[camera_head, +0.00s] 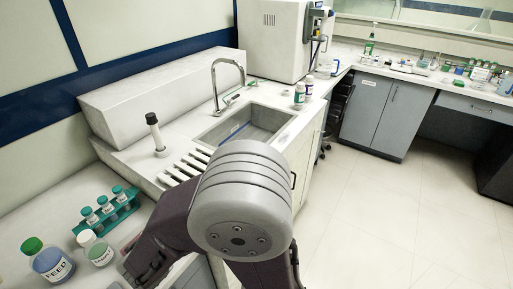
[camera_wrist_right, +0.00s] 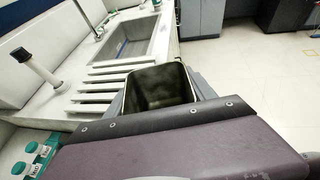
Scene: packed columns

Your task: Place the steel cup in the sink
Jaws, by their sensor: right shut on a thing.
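The steel cup (camera_wrist_right: 157,86) shows in the right wrist view as a dark, squarish opening with a thin bright rim. My right gripper (camera_wrist_right: 166,94) is shut on it, with grey finger parts on both sides. The cup's lower part is hidden. The sink (camera_head: 262,119) is a rectangular grey basin in the counter, under a curved tap (camera_head: 215,82). In the right wrist view the sink (camera_wrist_right: 135,40) lies beyond the cup, past the slatted drainer. In the head view my arm hides the cup and right gripper. My left gripper is not in view.
The slatted drainer (camera_head: 184,167) and an upright black-topped stand (camera_head: 155,132) are beside the sink. A teal tube rack (camera_head: 108,212) and two bottles, FEED (camera_head: 52,264) and another (camera_head: 95,249), stand at lower left. Two small bottles (camera_head: 300,95) stand behind the sink. The floor at right is clear.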

